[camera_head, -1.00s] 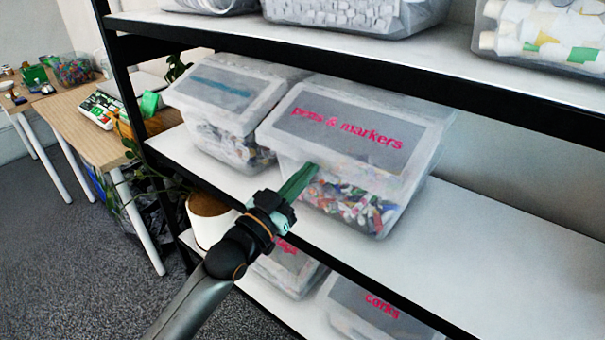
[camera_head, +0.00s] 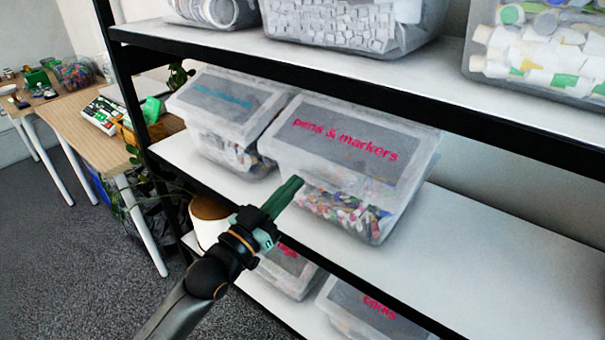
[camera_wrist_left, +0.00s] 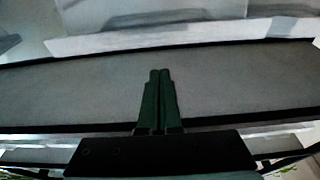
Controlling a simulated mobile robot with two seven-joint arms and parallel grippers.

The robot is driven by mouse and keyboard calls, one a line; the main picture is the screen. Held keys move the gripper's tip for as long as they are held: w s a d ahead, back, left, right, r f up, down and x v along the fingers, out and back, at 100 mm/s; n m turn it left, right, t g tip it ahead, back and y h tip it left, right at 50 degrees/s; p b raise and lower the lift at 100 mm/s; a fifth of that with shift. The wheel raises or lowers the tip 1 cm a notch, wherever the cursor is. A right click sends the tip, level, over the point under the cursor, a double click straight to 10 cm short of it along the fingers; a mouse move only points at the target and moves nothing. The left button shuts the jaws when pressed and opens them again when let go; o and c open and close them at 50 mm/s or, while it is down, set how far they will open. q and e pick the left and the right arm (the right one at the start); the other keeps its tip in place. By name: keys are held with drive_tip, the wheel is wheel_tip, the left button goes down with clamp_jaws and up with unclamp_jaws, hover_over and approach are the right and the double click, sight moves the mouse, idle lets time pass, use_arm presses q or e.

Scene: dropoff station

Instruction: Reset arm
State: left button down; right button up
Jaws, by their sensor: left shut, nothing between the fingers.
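My left gripper (camera_head: 290,187) has green fingers and a black wrist. In the head view its fingertips show in front of the clear bin labelled "pens & markers" (camera_head: 345,143), near the bin's lower left front. In the left wrist view the two fingers (camera_wrist_left: 160,75) lie side by side, shut, with nothing between them. I cannot tell whether the fingertips touch anything. My right gripper is not in view.
The middle shelf (camera_head: 500,245) is bare to the right of the bins. A second bin (camera_head: 225,100) stands left of it. A black shelf edge (camera_head: 360,92) runs above. Lower bins, a white plant pot (camera_head: 208,222) and wooden tables (camera_head: 95,130) are near.

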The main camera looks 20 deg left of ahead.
use_arm(q)
drive_tip(key=s+f+n+g+y+p, duration=0.2)
drive_tip(key=s+f+g+y+p, duration=0.3)
drive_tip(key=s+f, duration=1.8)
wheel_tip(320, 180, down, 3)
drive_tip(key=g+p, duration=0.4)
drive_tip(key=g, duration=0.1)
drive_tip(key=shift+s+d+r+p, duration=0.2)
drive_tip(key=shift+s+d+p, duration=0.05)
drive_tip(key=shift+d+p, duration=0.15)
drive_tip(key=shift+w, duration=0.1)
